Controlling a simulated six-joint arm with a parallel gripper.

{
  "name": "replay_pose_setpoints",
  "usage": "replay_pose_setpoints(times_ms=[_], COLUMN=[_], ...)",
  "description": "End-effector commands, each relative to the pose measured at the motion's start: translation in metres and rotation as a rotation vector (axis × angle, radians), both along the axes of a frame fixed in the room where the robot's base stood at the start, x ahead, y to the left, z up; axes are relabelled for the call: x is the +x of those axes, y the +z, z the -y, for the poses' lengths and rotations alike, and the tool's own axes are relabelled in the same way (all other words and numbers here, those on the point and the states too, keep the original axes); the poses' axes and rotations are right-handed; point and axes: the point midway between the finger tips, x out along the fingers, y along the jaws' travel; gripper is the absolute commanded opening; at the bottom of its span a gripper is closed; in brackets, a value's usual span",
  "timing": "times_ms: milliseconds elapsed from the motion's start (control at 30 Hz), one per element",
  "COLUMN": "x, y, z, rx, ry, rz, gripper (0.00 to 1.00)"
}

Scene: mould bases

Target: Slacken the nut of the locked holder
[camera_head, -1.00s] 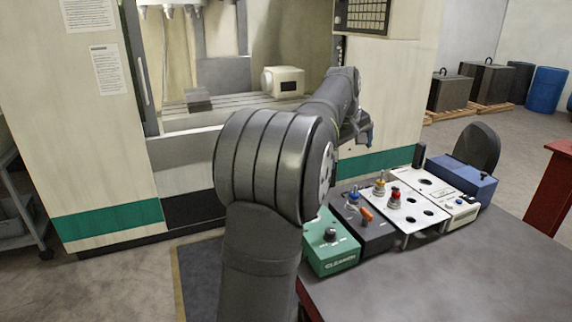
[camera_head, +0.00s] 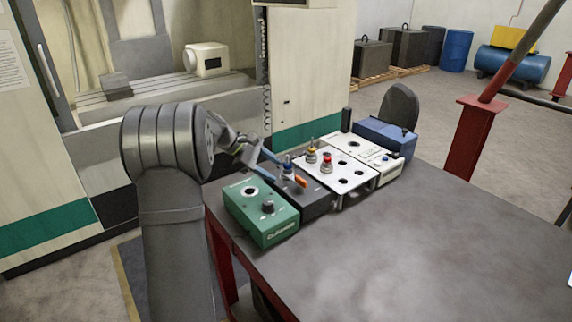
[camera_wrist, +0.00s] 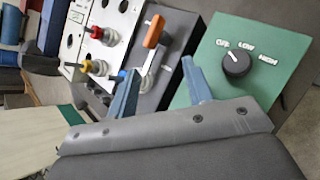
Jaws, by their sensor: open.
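A dark grey block (camera_head: 318,205) with an orange lever (camera_head: 301,182) holds a holder with a blue ring (camera_head: 288,164). In the wrist view the lever (camera_wrist: 153,32) shows beyond the fingers, and the blue-ringed holder (camera_wrist: 117,77) is by the left fingertip, partly hidden. My gripper (camera_head: 268,162) has its blue fingers apart and nothing between them. It is just left of the blue-ringed holder in the head view; I cannot tell whether it touches. In the wrist view the open fingers (camera_wrist: 158,80) point toward the dark block.
A green cleaner box (camera_head: 262,214) with a black knob stands at the left. Right of the dark block, a white plate (camera_head: 352,183) with holes carries a yellow-ringed holder (camera_head: 311,154) and a red-ringed holder (camera_head: 326,161). A white box and a blue box (camera_head: 385,136) stand beyond. The front tabletop is clear.

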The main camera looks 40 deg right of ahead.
Motion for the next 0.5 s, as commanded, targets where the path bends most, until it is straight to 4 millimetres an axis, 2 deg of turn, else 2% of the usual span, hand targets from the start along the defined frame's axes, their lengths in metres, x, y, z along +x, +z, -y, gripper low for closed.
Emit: replay_pose_setpoints(times_ms=[33, 200, 333, 500], x=[0.006, 0.03, 0.053, 0.071], y=[-0.013, -0.035, -0.044, -0.048], z=[-0.009, -0.033, -0.053, -0.071], rx=[-0.046, -0.239, -0.372, -0.474], ry=[0.059, 0.253, 0.378, 0.471], rz=[-0.103, -0.414, -0.578, -0.683], gripper=[0.47, 0.47, 0.47, 0.47])
